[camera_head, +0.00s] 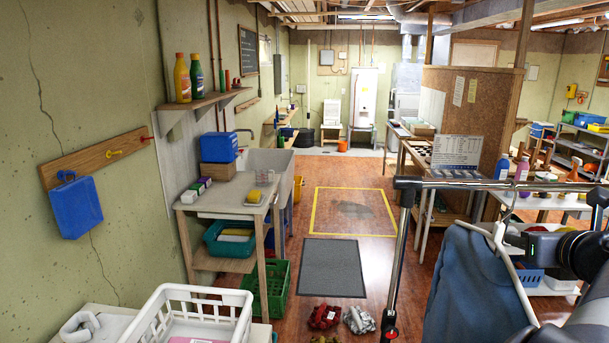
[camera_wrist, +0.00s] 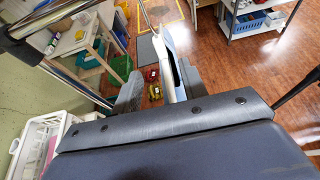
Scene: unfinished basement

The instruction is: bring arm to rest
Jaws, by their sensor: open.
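My gripper (camera_wrist: 158,88) is open in the wrist view, with its two dark fingers apart. A white hanger (camera_wrist: 168,60) shows between and beyond the fingers; I cannot tell whether they touch it. In the head view the hanger (camera_head: 512,268) carries a dark blue garment (camera_head: 470,285) below a chrome rail (camera_head: 455,184). Its thin hook rises to the rail, but the contact is unclear. My arm reaches in from the right edge, close to the garment. The fingertips are not clear in the head view.
A white basket (camera_head: 190,300) stands at front left, with a green crate (camera_head: 278,290) beyond it. Red and grey items lie on the floor near the rail's post (camera_head: 400,250). A grey mat (camera_head: 333,268) and open floor lie ahead. A crowded table stands at right.

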